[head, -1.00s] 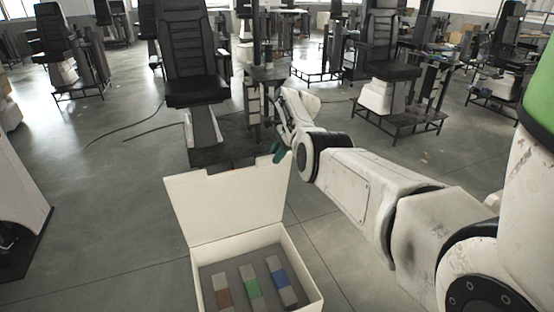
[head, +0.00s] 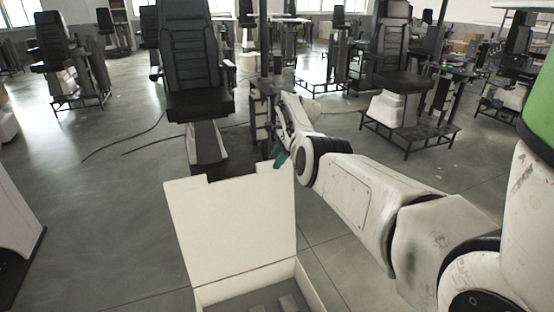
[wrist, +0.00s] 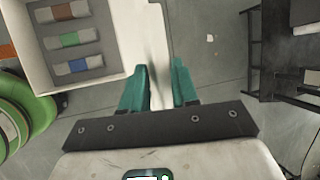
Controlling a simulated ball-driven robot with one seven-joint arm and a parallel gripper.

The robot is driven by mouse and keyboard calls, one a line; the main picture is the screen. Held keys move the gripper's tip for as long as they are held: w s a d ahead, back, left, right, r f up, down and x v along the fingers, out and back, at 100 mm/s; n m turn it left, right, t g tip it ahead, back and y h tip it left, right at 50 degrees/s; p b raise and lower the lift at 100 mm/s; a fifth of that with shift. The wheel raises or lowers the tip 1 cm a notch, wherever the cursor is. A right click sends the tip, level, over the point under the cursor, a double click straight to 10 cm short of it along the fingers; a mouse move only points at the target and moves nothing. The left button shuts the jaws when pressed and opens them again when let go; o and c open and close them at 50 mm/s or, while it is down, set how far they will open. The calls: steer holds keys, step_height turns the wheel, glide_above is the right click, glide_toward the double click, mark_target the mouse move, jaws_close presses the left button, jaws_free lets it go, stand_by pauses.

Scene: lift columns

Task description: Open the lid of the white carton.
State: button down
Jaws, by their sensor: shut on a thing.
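The white carton (head: 312,288) is at the bottom of the head view, cut off by the picture edge. Its lid (head: 230,225) stands raised at the carton's far side, roughly upright. My gripper (head: 281,157) is at the lid's upper right corner, its green fingers partly hidden there. In the wrist view my gripper (wrist: 158,80) has one finger on each side of the white lid (wrist: 150,30) and is shut on it. The open carton (wrist: 30,60) also shows there, with a brown, a green and a blue-banded block inside.
A black chair (head: 195,60) on a column stands beyond the lid. Another chair on a column (head: 400,80) stands in a dark frame at the right. Dark framework (wrist: 285,50) lies right of my gripper in the wrist view. Grey floor (head: 100,230) is open at the left.

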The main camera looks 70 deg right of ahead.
steer(key=shift+w+d+f, duration=0.1)
steer(key=shift+f, duration=0.3)
steer(key=c, duration=1)
jaws_free()
steer(key=shift+c, duration=0.2)
steer(key=shift+r, duration=0.2)
steer(key=shift+d+r, duration=0.1)
steer(key=shift+r, duration=0.25)
steer(key=v, duration=0.9)
steer(key=shift+s+r, duration=0.3)
steer(key=shift+s, duration=0.05)
steer(key=shift+f, duration=0.1)
